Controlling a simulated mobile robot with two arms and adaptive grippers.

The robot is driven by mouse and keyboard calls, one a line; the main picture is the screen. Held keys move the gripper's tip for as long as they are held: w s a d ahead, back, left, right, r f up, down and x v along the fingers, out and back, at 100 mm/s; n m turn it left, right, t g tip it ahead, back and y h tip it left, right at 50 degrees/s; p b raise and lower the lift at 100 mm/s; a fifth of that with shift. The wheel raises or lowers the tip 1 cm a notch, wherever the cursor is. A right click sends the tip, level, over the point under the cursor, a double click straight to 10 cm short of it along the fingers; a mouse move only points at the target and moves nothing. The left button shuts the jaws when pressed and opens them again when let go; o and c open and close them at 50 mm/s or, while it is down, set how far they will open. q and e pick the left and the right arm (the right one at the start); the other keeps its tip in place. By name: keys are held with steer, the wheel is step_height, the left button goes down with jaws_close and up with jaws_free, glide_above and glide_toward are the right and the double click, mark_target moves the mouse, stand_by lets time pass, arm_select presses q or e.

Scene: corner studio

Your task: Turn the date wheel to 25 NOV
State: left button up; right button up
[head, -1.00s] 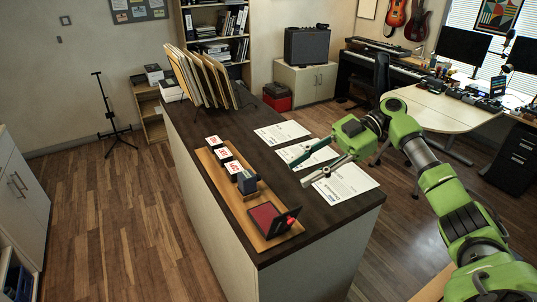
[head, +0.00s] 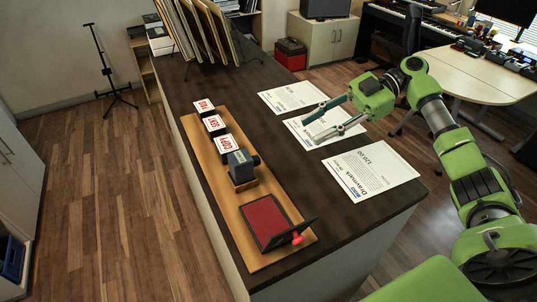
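A dark grey stamp device (head: 241,165), likely the one with the date wheel, stands on a long wooden tray (head: 230,199) on the dark counter. Its wheel and date are too small to read. My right gripper (head: 312,131) is open and empty above the papers, to the right of the device and apart from it. One finger looks teal, the other grey. My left gripper is not in view.
Several white blocks with red lettering (head: 213,123) line the tray behind the device. A red ink pad (head: 265,221) with a raised dark lid and red knob (head: 297,238) is in front. Papers (head: 371,172) lie to the right; upright folders (head: 205,30) stand at the back.

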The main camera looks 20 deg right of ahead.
mark_target(259, 160)
steer(key=p+x, duration=0.6)
steer(key=x, duration=0.6)
steer(key=shift+a+f, duration=0.1)
steer(key=shift+a, duration=0.2)
steer(key=shift+a+f+p, duration=0.3)
steer(key=shift+a+p, duration=0.1)
steer(key=shift+a, duration=0.15)
jaws_close()
